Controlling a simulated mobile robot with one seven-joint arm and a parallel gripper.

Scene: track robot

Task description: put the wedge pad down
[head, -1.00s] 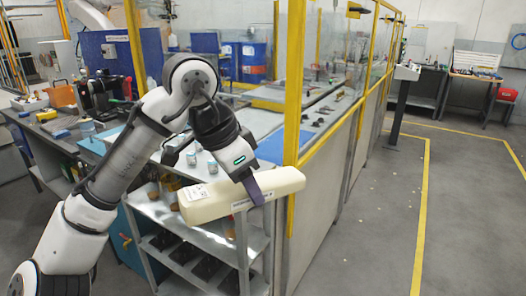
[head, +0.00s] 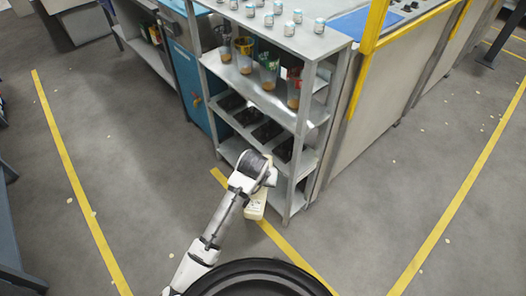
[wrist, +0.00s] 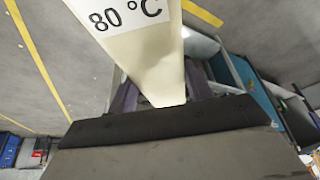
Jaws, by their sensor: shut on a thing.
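The wedge pad (head: 256,206) is a long cream block, seen low in front of the shelf's lower right corner, partly hidden by my arm. In the wrist view the pad (wrist: 148,55) runs up out of the top edge, with a white label reading 80 °C. My gripper (wrist: 160,88) has its purple fingers on either side of the pad and is shut on it. In the head view my wrist hides the fingers. The pad is close to the floor, but I cannot tell whether it touches.
A metal shelf (head: 262,97) stands just beyond my arm, with cups, black trays and small jars on it. Yellow lines (head: 75,185) mark the grey floor. The floor is open to the left and right. A partition (head: 375,100) stands right of the shelf.

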